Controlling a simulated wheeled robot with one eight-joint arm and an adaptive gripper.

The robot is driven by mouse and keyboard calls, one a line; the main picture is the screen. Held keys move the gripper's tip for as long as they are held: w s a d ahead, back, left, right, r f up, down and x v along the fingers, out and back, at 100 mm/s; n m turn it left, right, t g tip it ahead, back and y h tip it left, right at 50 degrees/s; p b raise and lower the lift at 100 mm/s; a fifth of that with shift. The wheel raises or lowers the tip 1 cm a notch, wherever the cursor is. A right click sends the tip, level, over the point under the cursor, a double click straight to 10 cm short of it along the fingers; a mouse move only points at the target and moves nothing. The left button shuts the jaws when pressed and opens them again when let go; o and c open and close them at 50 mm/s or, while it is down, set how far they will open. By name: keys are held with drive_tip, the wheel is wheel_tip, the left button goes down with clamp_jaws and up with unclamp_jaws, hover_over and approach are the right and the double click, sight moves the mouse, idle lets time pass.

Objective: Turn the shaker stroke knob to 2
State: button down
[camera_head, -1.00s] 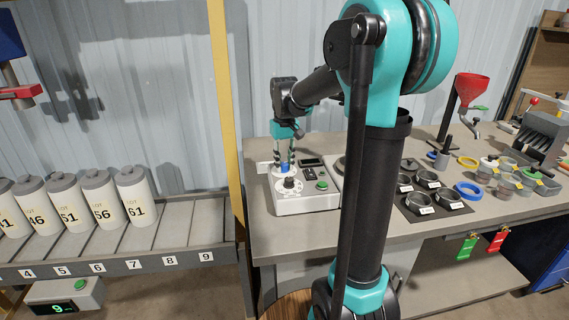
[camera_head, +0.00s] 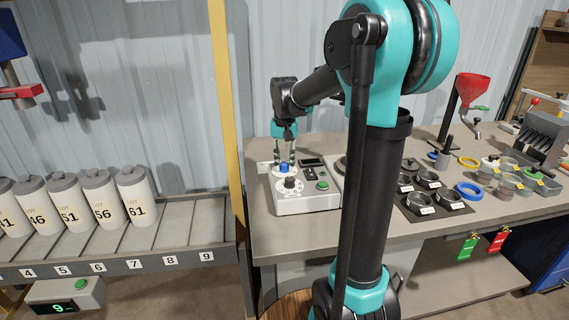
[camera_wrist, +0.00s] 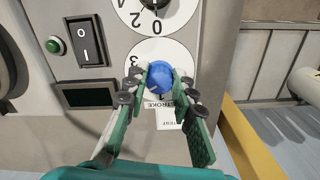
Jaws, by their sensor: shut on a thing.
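The blue stroke knob (camera_head: 284,168) sits on the shaker's grey control box (camera_head: 306,203) on the workbench. In the wrist view the knob (camera_wrist: 160,77) is round, on a white dial with a 3 at its upper left and the word STROKE below. My gripper (camera_wrist: 160,72) is shut on the knob, one green finger on each side. In the head view my gripper (camera_head: 284,158) comes down onto it from above.
A black knob (camera_head: 289,183) on its own white dial is close beside the blue one. A yellow post (camera_head: 226,110) stands left of the bench.

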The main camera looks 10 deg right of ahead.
sight(285, 164)
drive_tip(key=c, duration=1.3)
unclamp_jaws()
drive_tip(key=shift+o, duration=0.2)
drive_tip(key=shift+r, duration=0.1)
wheel_tip(285, 164, up, 12)
